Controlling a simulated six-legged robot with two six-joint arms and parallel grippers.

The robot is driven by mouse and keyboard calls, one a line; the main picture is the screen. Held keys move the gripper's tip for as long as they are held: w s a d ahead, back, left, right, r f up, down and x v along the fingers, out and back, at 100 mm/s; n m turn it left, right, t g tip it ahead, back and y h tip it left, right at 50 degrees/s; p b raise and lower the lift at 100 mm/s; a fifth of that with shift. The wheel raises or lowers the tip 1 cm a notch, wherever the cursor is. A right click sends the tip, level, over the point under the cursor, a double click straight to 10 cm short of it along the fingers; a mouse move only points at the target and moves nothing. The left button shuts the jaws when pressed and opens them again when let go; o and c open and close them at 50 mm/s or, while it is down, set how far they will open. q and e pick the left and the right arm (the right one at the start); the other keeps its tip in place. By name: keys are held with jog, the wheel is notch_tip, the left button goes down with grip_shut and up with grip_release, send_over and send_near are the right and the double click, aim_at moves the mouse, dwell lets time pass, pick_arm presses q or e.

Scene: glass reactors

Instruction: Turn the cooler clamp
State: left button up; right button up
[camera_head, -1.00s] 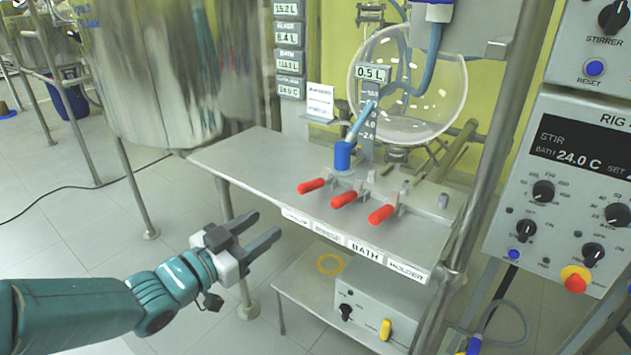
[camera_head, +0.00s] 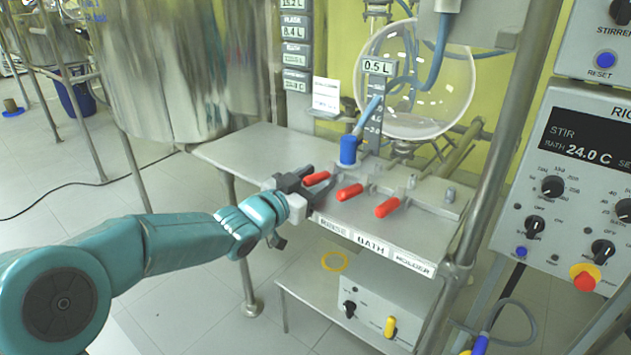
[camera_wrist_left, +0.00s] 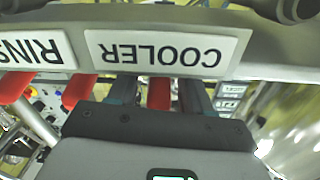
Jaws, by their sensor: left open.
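The cooler clamp shows as the leftmost red handle (camera_head: 316,179) on the metal shelf's front edge. My left gripper (camera_head: 310,186) is open, with its fingers on either side of that handle; whether they touch it I cannot tell. In the left wrist view the COOLER label (camera_wrist_left: 167,48) appears upside down above my gripper, and red (camera_wrist_left: 188,95) shows between the dark fingers. In the head view the arm hides that label. My right gripper is not in view.
Two more red handles (camera_head: 350,191) (camera_head: 388,206) stand to the right on the shelf (camera_head: 235,150). A blue-capped fitting (camera_head: 348,150) stands behind them. A round glass vessel (camera_head: 440,90) is at the back, and a control panel (camera_head: 570,170) is at the right.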

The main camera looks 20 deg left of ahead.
pick_arm(q)
jog(key=shift+w+d, duration=0.1)
jog(key=shift+w, duration=0.15)
grip_shut()
jog(key=shift+r, duration=0.1)
